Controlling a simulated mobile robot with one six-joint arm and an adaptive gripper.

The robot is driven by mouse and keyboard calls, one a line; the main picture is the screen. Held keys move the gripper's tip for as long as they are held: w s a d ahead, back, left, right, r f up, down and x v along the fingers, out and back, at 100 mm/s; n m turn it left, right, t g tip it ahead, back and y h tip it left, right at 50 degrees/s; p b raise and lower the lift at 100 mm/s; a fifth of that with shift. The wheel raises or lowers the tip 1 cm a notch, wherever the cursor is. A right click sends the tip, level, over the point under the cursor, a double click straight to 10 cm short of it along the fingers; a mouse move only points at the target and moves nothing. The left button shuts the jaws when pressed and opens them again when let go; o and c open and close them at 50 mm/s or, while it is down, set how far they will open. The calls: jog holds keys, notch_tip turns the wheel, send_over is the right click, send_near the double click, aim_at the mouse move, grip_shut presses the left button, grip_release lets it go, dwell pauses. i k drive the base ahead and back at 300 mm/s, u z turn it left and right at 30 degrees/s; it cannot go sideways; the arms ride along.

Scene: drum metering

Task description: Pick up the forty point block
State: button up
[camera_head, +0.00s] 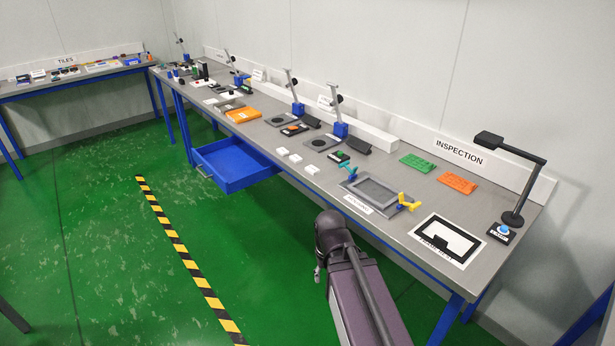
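I cannot tell which thing is the forty point block, as no marking of that kind is readable at this distance. Three small white blocks (296,158) lie in a row near the front edge of the long workbench (405,222). My dark arm (355,285) shows at the bottom centre, in front of the bench and below its top. My gripper cannot be made out; the arm's end is hidden or too small to tell.
A grey framed fixture (372,190) has blue and yellow clamps. Green (418,163) and orange (457,183) plates lie behind it. A lamp (515,217) stands at the right end. An open blue drawer (235,165) juts over the clear green floor (120,240).

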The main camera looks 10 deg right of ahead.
aim_at(311, 169)
jog(key=u, duration=0.25)
jog(key=i, duration=0.95)
